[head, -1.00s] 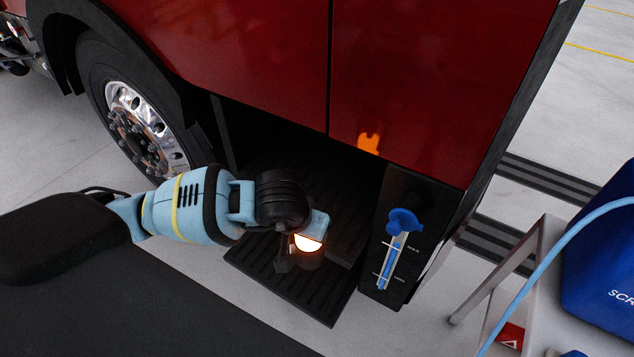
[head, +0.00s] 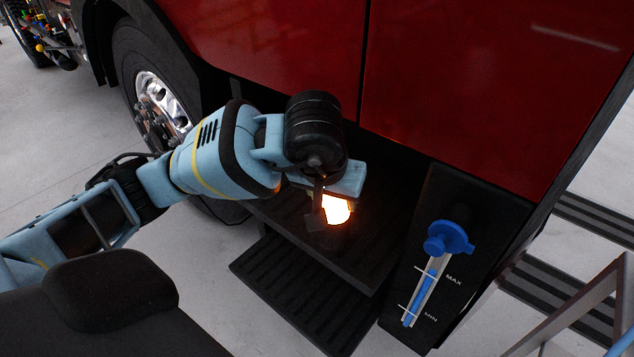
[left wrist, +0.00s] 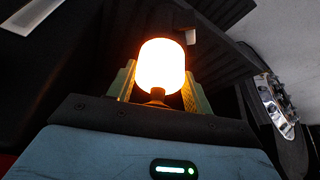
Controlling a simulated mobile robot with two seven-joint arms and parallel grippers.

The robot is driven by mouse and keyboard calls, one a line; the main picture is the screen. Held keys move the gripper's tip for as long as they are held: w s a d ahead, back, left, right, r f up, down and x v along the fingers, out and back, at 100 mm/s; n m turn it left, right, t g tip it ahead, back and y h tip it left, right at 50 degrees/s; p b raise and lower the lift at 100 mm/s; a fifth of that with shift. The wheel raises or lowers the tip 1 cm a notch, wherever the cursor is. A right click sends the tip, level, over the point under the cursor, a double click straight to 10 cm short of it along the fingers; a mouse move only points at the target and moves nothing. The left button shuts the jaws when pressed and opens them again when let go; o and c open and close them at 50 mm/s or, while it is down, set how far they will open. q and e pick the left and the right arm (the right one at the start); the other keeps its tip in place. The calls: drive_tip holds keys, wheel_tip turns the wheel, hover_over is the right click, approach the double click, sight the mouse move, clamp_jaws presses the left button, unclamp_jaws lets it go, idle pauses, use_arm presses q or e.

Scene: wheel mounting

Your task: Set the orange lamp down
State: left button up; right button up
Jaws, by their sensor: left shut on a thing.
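The orange lamp (head: 337,210) glows bright at the end of my left arm, in front of the truck's dark steps. In the left wrist view the lamp (left wrist: 161,66) stands between the two fingers of my left gripper (left wrist: 160,88), which is shut on it. In the head view the left gripper (head: 335,196) is partly hidden by my own wrist. The lamp is over or near the upper step (head: 378,240); I cannot tell whether it touches it. My right gripper is not in view.
The red truck body (head: 480,90) rises above and behind the steps. A lower step (head: 300,300) juts out below. A blue-capped level gauge (head: 425,285) is on the black panel to the right. A chrome wheel (head: 160,105) is at left. A metal frame (head: 585,310) stands at right.

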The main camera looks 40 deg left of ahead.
use_arm(q)
drive_tip(key=w+a+f, duration=0.2)
drive_tip(key=a, duration=0.5)
drive_tip(key=w+a+f, duration=0.2)
drive_tip(key=a+f, duration=0.1)
drive_tip(key=a, duration=0.3)
drive_tip(key=shift+w+a, duration=0.4)
drive_tip(key=shift+f, duration=0.1)
drive_tip(key=o, duration=1.5)
drive_tip(key=shift+o, duration=0.2)
